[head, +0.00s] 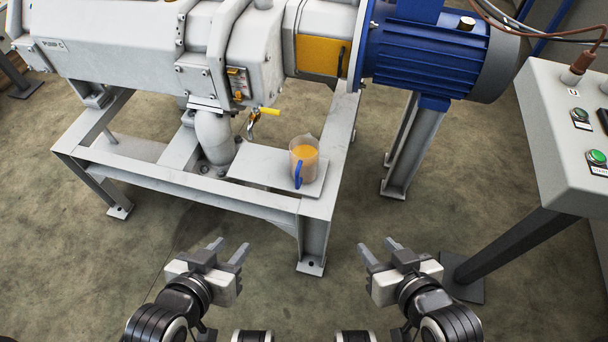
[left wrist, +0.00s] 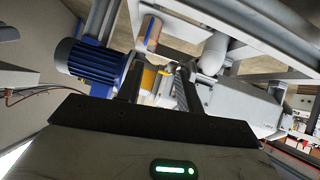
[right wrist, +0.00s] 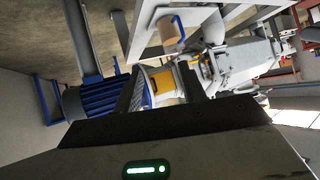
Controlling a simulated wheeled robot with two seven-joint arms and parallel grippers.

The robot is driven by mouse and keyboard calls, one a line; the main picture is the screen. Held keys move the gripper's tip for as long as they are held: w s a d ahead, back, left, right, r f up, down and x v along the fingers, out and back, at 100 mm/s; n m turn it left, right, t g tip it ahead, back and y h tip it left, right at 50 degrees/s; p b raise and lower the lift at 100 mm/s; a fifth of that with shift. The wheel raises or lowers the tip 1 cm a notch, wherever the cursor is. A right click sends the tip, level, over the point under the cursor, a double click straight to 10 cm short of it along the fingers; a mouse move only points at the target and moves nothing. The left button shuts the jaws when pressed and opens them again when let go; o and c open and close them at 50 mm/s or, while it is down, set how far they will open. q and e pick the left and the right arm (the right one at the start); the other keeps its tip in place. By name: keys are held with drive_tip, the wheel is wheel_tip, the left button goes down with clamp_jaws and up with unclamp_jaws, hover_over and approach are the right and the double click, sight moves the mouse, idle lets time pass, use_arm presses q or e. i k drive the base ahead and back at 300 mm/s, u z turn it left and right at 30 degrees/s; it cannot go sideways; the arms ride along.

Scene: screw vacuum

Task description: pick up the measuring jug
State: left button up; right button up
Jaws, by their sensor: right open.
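The measuring jug (head: 305,155) is clear, holds amber liquid and has a blue handle on its near side. It stands upright on a grey plate (head: 255,174) on the pump's frame, to the right of a yellow-handled tap (head: 268,111). The jug also shows in the left wrist view (left wrist: 149,33) and in the right wrist view (right wrist: 167,29). My left gripper (head: 228,248) is open and empty, below and left of the jug in the head view. My right gripper (head: 377,249) is open and empty, below and right of it. Neither touches the jug.
The pump body (head: 130,45) and blue motor (head: 435,50) stand above and behind the jug. The frame's front beam (head: 190,190) lies between my grippers and the pump. A control panel (head: 560,140) on a post stands at the right. The floor before the frame is clear.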

sight(305, 149)
drive_tip(key=u, duration=1.05)
drive_tip(key=k, duration=1.15)
drive_tip(key=z, duration=1.45)
drive_tip(key=i, duration=1)
drive_tip(key=u, duration=0.05)
